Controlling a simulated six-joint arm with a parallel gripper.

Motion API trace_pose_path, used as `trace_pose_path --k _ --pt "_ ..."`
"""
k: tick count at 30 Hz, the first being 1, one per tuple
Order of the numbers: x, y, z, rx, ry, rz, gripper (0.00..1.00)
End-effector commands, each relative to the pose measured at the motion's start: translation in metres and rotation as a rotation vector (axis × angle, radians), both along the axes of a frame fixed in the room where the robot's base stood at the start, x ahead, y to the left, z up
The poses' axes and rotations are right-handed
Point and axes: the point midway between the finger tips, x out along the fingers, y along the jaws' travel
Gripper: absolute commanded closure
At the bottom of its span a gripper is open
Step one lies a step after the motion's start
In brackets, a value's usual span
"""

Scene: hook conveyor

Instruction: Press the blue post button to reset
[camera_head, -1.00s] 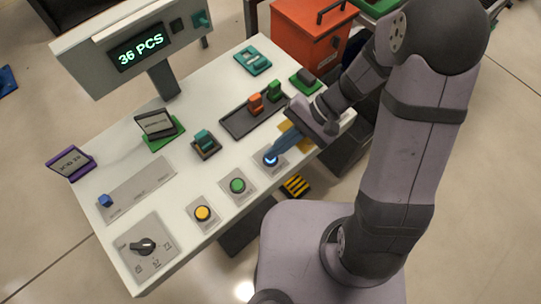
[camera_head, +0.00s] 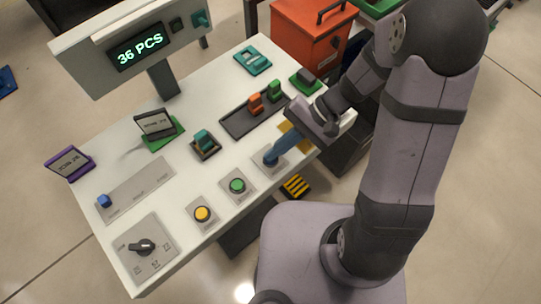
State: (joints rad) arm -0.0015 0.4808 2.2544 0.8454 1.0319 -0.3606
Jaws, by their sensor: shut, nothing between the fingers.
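The blue post button (camera_head: 270,160) sits on a small grey plate on the white panel, at the right end of a row with the green button (camera_head: 237,185) and the yellow button (camera_head: 202,213). My gripper (camera_head: 276,154) comes in from the upper right with its blue fingers shut and empty. The fingertips are at the blue button and cover much of it. I cannot tell whether the button is pushed down.
The white panel (camera_head: 185,180) also carries a black rotary knob (camera_head: 143,247), a slider with a blue cap (camera_head: 104,200), a teal rocker (camera_head: 204,140) and a dark tray (camera_head: 239,122). A display (camera_head: 138,49) reads "36 PCS". An orange box (camera_head: 305,40) stands behind.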

Motion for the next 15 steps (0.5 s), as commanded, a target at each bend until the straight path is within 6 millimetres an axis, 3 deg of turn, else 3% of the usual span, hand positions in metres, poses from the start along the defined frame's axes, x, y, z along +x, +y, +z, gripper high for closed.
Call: trace_pose_path --k 15 --pt "0.000 0.000 0.016 0.000 0.000 0.000 1.00"
